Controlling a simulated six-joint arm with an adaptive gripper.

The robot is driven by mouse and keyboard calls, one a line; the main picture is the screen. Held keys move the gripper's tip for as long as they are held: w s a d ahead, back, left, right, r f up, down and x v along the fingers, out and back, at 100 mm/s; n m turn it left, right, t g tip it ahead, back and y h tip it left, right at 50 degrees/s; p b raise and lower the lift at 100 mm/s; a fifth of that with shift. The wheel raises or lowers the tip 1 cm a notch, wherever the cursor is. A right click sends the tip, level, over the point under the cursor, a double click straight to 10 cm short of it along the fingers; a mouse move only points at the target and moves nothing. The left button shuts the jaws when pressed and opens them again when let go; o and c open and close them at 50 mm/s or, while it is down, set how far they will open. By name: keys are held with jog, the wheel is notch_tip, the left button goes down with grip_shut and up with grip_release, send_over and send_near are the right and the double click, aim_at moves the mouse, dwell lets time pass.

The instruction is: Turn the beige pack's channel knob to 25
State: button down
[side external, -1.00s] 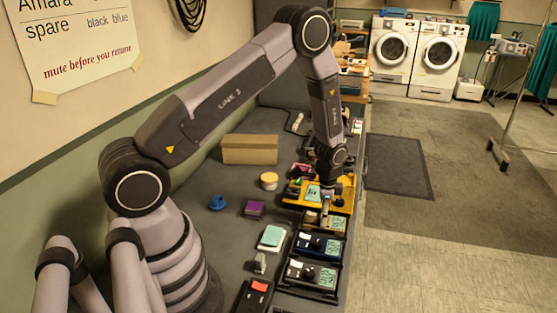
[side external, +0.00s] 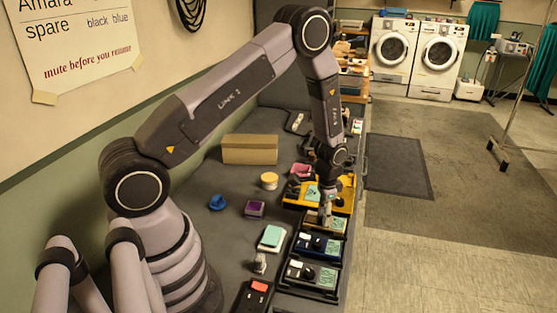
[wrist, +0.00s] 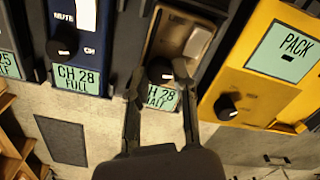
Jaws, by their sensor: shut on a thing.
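The beige pack (wrist: 176,43) is in the middle of the wrist view, with a pale switch and a dark channel knob (wrist: 160,71). Its display (wrist: 163,97) reads CH 28, with a second line that looks like HALF, partly covered by a finger. My gripper (wrist: 160,76) has one finger on each side of the knob and is shut on it. In the side view my gripper (side external: 325,222) points down at the beige pack (side external: 340,225), hiding its knob.
A blue pack (wrist: 89,38) reading CH 28 FULL stands close on one side. A yellow pack (wrist: 250,80) with its own knob stands close on the other. In the side view a beige block (side external: 249,149) and several small items lie on the grey bench (side external: 190,232).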

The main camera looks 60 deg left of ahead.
jog(key=c, duration=0.9)
grip_release()
notch_tip(320, 180, up, 12)
